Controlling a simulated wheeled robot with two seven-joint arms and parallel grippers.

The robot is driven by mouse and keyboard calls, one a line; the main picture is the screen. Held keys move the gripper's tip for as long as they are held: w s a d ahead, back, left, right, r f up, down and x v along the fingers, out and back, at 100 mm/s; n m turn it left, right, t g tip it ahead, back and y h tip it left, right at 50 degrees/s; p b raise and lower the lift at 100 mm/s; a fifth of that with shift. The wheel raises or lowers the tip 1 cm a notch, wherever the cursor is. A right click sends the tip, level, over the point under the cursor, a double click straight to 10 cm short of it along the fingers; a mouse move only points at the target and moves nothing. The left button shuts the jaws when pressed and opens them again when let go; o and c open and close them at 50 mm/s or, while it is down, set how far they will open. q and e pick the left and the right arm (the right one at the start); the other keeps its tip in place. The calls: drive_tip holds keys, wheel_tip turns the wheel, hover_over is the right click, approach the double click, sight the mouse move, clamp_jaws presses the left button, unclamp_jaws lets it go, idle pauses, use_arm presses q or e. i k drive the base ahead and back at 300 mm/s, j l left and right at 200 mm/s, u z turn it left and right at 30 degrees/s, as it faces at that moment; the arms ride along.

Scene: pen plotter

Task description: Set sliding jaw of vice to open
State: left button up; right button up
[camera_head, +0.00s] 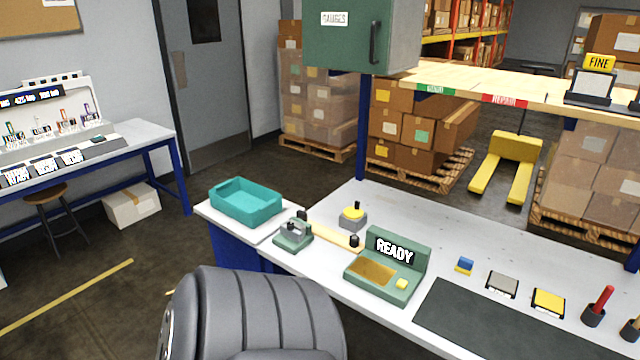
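A small grey-green device (293,237) that looks like the vice stands at the left part of the white bench, just right of the teal tray. It has raised parts on top and a dark knob behind it. It is too small to tell how far apart its jaws are. Neither of my grippers shows in the head view, and nothing is seen touching the vice.
A teal tray (246,201) stands left of the vice. A green unit reading READY (390,266) and a grey block with a yellow top (352,217) stand to its right. A dark ribbed form fills the bottom centre. A green cabinet (345,38) hangs above.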

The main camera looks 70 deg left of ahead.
sight(288, 230)
drive_tip(key=u, duration=2.5)
